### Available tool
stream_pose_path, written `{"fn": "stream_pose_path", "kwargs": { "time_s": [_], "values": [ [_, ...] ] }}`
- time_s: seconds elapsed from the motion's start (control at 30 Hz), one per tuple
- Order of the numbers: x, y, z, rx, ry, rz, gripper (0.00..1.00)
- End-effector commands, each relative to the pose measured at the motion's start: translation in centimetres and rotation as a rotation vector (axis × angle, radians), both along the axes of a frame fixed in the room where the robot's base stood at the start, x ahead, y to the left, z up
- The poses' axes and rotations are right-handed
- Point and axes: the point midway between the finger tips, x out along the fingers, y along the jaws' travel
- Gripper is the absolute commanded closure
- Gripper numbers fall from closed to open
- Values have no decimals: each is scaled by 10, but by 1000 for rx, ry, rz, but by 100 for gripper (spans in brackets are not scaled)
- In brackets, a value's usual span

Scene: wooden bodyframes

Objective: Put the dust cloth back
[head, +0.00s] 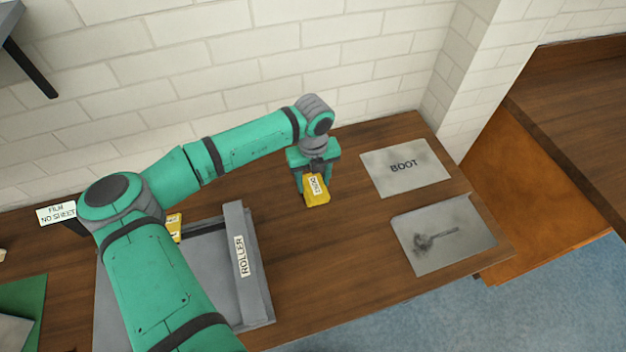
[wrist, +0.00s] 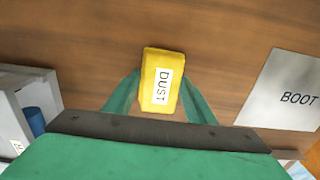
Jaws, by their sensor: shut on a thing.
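The dust cloth (head: 317,196) is a small yellow block with a white label. In the wrist view the cloth (wrist: 160,62) shows the label "DUST". My gripper (head: 314,184) is shut on it, with one green finger on each side. The gripper points down over the brown wooden table (head: 345,285), left of the "BOOT" plate. I cannot tell whether the cloth touches the table or hangs just above it.
A grey labelled tray (head: 262,285) is at left, partly behind my arm, near another yellow item (head: 174,222). A brick wall (head: 230,65) stands behind.

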Motion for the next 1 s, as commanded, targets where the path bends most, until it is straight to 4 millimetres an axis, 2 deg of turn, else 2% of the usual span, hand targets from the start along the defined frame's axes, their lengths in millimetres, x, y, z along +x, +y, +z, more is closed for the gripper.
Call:
{"fn": "stream_pose_path", "kwargs": {
  "time_s": [0.07, 0.1, 0.17, 0.57, 0.67, 1.0],
  "values": [
    [0, 0, -2, 0, 1, 0, 71],
    [0, 0, -2, 0, 1, 0, 43],
    [0, 0, -2, 0, 1, 0, 31],
    [0, 0, 3, 0, -1, 0, 31],
    [0, 0, 16, -1, -1, 0, 31],
    [0, 0, 83, 0, -2, 0, 31]
  ]
}}
